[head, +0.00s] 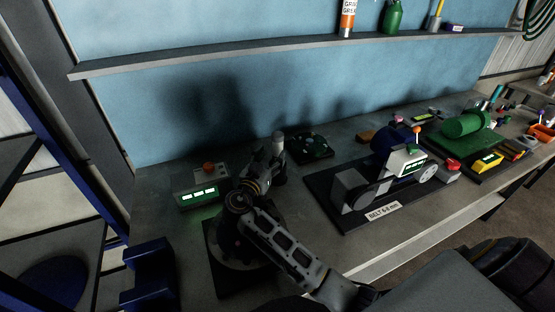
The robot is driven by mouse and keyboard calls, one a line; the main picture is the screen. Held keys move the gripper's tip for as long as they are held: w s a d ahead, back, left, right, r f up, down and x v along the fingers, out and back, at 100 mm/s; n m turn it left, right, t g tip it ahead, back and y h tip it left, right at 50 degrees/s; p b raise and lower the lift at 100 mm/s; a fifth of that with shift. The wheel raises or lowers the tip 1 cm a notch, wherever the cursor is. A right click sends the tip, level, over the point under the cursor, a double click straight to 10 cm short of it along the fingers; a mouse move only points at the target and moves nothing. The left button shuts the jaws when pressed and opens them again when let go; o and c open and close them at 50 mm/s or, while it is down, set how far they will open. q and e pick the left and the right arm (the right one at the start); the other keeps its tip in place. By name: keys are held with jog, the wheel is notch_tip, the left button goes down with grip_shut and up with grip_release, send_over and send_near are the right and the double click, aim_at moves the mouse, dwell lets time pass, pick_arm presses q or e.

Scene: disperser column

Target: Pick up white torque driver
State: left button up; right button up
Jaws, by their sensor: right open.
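My right gripper (268,162) is over the bench, left of its middle, at the end of my arm that comes up from the lower right. It is open. A small pale, whitish cylinder (278,138) stands up right at its fingers. It looks like the white torque driver, but its lower part is hidden by the gripper. I cannot tell whether the fingers touch it. My left gripper is not in view.
A grey box with a red knob and lit green displays (198,190) stands left of the gripper. A dark round fixture (228,250) lies under my arm. A shelf (250,53) runs above.

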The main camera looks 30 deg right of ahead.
aim_at(276, 149)
jog(key=shift+x, duration=0.8)
jog(key=shift+d+p, duration=0.1)
jog(key=shift+p, duration=0.2)
jog(key=shift+p+x, duration=0.85)
jog(key=shift+x, duration=1.7)
jog(key=shift+c, duration=0.3)
jog(key=c, duration=1)
jog(key=shift+c, duration=0.3)
jog(key=shift+r, duration=0.25)
